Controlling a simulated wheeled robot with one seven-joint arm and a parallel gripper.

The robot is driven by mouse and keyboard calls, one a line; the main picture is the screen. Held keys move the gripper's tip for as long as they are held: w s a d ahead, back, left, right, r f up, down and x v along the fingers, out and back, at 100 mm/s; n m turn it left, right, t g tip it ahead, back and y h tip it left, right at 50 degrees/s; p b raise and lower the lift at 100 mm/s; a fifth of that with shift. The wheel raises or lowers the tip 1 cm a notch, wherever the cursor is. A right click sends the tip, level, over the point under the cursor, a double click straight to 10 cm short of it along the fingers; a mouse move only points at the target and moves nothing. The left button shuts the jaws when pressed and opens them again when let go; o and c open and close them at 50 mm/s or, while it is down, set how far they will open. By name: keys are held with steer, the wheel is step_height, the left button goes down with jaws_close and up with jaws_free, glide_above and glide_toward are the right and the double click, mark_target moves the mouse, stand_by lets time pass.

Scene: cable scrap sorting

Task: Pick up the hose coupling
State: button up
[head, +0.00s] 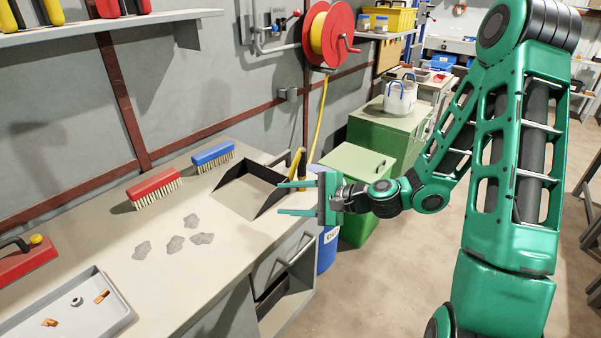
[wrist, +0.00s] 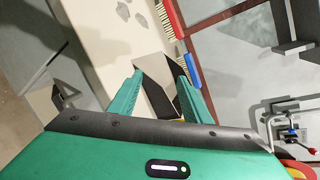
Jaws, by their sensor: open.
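A pale tray (head: 118,306) at the bottom left of the head view holds small metal parts. One is a grey ring-shaped piece (head: 77,301), which may be the hose coupling. An orange-copper piece (head: 102,297) lies beside it and another copper piece (head: 49,322) lies nearer the front. They are too small to identify for certain. My gripper (head: 280,198) is open and empty, by the right edge of the workbench near a dark dustpan, far to the right of the tray. In the wrist view the open fingers (wrist: 160,78) frame the dustpan; the tray does not show there.
The dark dustpan (head: 233,198) lies on the bench (head: 110,236). A red brush (head: 154,184) and a blue brush (head: 212,154) stand along the wall side. Several grey scraps (head: 174,244) lie mid-bench. A red tool (head: 27,263) is behind the tray.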

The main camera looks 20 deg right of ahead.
mark_target(305, 155)
steer(key=w+d+r+m+t+h, duration=0.1)
steer(key=w+d+m+t, duration=0.1)
steer(key=m, duration=0.3)
steer(key=w+d+r+m+t+h, duration=0.1)
steer(key=w+d+m+t+h, duration=0.1)
steer(key=m, duration=0.4)
steer(key=w+d+r+m+t+h, duration=0.2)
steer(key=w+d+m+t, duration=0.1)
steer(key=w+d+m, duration=0.1)
steer(key=shift+w+d+m+t, duration=0.15)
steer(key=shift+w+d+m, duration=0.05)
steer(key=shift+d+m, duration=0.25)
steer(key=shift+w+d+m+t, duration=0.15)
steer(key=shift+d+m, duration=0.2)
steer(key=shift+d, duration=0.15)
steer(key=shift+w+d, duration=0.1)
steer(key=shift+w, duration=0.15)
steer(key=x, duration=1)
steer(key=shift+w, duration=0.15)
steer(key=shift+f, duration=0.1)
steer(key=shift+c, duration=0.2)
jaws_close()
